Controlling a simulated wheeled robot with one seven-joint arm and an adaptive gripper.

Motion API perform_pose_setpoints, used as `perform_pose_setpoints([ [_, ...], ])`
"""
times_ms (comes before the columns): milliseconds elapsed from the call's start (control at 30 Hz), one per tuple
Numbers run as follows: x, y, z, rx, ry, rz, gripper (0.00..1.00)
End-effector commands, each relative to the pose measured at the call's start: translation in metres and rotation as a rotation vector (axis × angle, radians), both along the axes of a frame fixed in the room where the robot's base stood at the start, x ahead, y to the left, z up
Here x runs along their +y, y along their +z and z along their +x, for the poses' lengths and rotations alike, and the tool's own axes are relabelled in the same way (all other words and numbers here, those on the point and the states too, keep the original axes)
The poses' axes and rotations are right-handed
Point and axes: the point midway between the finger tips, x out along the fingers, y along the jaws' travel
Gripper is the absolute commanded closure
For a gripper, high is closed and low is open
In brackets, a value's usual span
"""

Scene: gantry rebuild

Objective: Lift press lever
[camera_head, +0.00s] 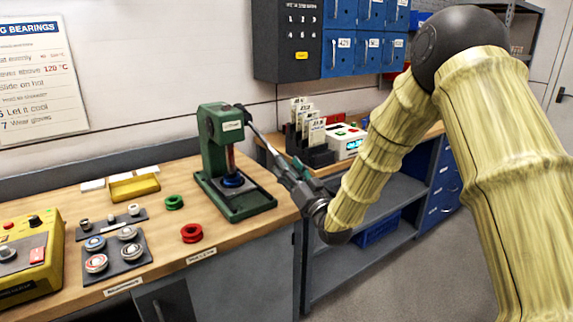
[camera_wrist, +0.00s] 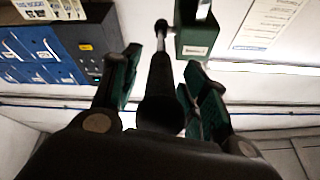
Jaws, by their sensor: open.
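The green press (camera_head: 222,150) stands upright on the wooden bench in the head view. Its lever (camera_head: 252,128) slopes down to the right from the press head towards my gripper (camera_head: 279,165). In the wrist view the lever's black handle (camera_wrist: 160,85) lies between the two open fingers of my gripper (camera_wrist: 161,62), with gaps visible on both sides. The lever's thin rod and round joint lead to the green press head (camera_wrist: 197,40). The handle's end is hidden behind my gripper in the head view.
A bearing tray (camera_head: 115,262) and yellow control box (camera_head: 31,258) are further left. A card rack (camera_head: 309,150) and white device (camera_head: 344,141) stand behind my gripper.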

Motion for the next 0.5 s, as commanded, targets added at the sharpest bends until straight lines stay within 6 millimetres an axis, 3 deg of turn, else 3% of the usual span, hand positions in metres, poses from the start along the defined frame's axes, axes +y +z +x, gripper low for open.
perform_pose_setpoints([
  [500, 0.006, 0.0047, 0.0112, 0.001, 0.0, -0.001, 0.57],
])
